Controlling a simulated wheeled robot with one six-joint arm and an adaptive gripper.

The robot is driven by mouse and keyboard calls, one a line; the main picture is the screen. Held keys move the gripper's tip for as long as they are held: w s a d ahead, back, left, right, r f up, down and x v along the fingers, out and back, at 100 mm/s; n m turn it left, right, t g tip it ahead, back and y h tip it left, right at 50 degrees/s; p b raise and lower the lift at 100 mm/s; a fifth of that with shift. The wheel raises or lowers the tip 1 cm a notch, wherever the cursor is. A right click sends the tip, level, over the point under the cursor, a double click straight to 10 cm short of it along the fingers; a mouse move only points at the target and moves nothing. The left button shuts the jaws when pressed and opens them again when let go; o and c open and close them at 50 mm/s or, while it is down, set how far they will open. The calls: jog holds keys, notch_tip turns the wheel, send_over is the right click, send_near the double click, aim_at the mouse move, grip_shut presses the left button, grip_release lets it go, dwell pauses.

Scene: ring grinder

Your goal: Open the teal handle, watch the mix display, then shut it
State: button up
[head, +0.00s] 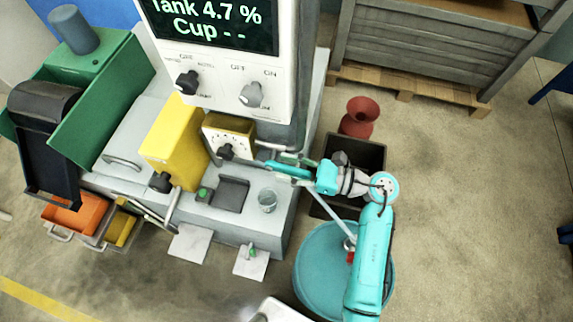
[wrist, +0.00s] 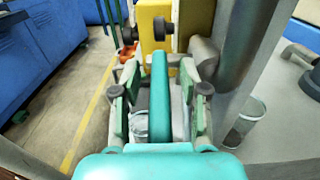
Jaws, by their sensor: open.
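The teal handle (head: 284,168) sticks out to the right from the machine's front, below the display. In the wrist view the teal handle (wrist: 160,98) runs lengthwise between my fingers. My gripper (wrist: 160,100) is open, one finger on each side of the handle, with gaps visible on both sides. In the head view my gripper (head: 298,164) is at the handle and partly hidden by it. The mix display (head: 212,18) reads "Tank 4.7 %" and "Cup - -"; its top is cut off.
A clear cup (head: 267,200) stands on the machine's ledge, and a clear cup (wrist: 244,122) shows at right in the wrist view. A yellow box (head: 174,140) and knobs are left of the handle. A dark bin (head: 375,155) and red vase (head: 359,117) stand right.

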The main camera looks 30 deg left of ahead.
jog(key=shift+a, duration=0.25)
grip_shut()
